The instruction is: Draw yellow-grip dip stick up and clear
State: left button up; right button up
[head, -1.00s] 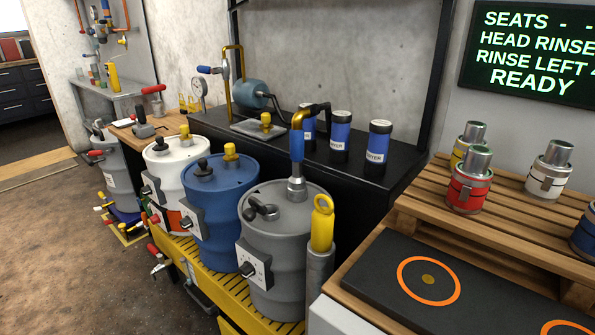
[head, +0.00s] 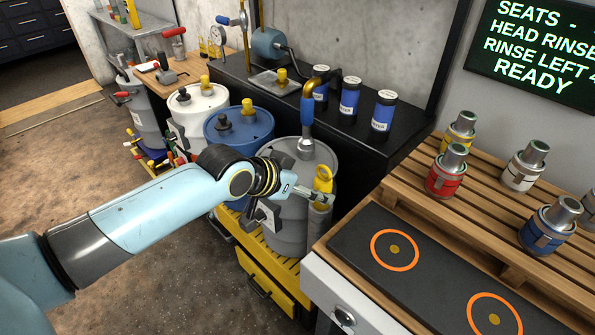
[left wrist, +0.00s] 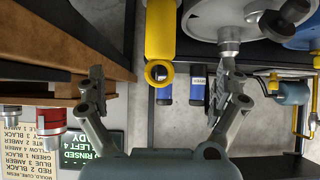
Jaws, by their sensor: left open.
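The yellow grip (head: 323,178) of the dip stick stands upright in a grey tube (head: 319,220) beside the grey drum (head: 289,228). My left gripper (head: 322,196) is in front of the grip in the head view and hides part of it. In the left wrist view the yellow grip with its ring end (left wrist: 159,52) shows between and beyond the two open fingers (left wrist: 165,88), apart from both. The stick below the grip is hidden in the tube. My right gripper is not in view.
A blue-handled pump (head: 307,120) rises from the grey drum. A wooden pallet (head: 410,178) with several coloured couplings stands at the right. A dark mat (head: 440,277) with orange rings lies in front of it. Blue drum (head: 236,136) stands to the left.

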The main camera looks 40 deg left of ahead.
aim_at(317, 184)
pick_arm(q)
jog(key=b+x, duration=0.4)
jog(key=x, duration=0.3)
jog(key=shift+s+f+b, duration=0.1)
jog(key=shift+s+b, duration=0.05)
jog(key=shift+b, duration=0.2)
jog(key=shift+b+x, duration=0.45)
jog(key=shift+x, duration=0.3)
grip_shut()
dwell(1.3)
